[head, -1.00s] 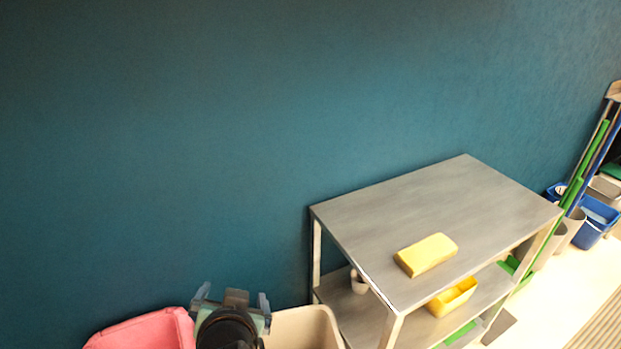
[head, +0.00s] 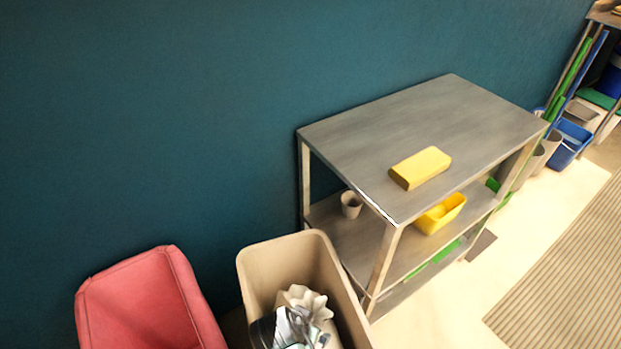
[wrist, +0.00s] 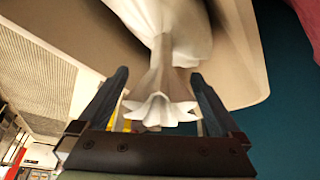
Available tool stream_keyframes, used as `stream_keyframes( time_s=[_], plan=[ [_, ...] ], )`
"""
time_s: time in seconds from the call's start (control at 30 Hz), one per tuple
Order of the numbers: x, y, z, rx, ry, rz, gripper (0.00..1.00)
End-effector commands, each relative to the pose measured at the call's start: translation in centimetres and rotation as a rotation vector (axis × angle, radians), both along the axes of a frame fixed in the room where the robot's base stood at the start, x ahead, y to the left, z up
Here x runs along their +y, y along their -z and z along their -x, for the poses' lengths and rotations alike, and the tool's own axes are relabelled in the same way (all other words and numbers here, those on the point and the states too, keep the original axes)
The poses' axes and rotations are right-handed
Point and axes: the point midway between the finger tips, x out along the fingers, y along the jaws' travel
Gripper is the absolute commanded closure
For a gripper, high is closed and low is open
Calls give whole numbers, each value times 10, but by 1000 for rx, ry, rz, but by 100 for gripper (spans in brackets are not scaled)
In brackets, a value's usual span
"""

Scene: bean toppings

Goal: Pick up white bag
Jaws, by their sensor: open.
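The white bag (head: 304,299) has a gathered, ruffled top and sits inside a beige bin (head: 262,265) at the bottom of the head view. In the wrist view the bag (wrist: 158,105) shows close up, with its narrow twisted neck and flared top between my fingers. My gripper (wrist: 160,73) is open, with one dark finger on each side of the neck. Gaps show on both sides, so the fingers appear clear of the bag. The bag's lower part is hidden.
A red bin (head: 140,300) stands left of the beige one. A grey metal shelf (head: 430,115) stands close on the right, with a yellow block (head: 420,167) on top and a yellow tub (head: 440,213) below. The teal wall is behind; open floor lies right.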

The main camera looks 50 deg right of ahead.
Motion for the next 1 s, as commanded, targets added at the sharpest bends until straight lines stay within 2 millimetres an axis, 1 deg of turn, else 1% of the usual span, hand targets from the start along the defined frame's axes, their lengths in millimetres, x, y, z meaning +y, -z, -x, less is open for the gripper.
stream_keyframes(
  time_s=[0.2,0.3,0.43,0.63,0.77,0.8,0.87,0.9,0.97,1.0],
  plan=[
    [-13,29,-6,1,1,-1,0],
    [-18,40,-7,-1,2,0,0],
    [-20,46,-8,0,1,0,0],
    [-20,45,-8,-1,0,1,0],
    [-20,45,-8,-1,0,1,23],
    [-20,45,-8,-1,0,1,31],
    [-20,45,-8,-1,0,1,41],
    [-20,45,-8,-1,0,1,49],
    [-20,45,-9,-1,0,1,59],
    [-20,45,-9,-1,0,1,67]
  ],
)
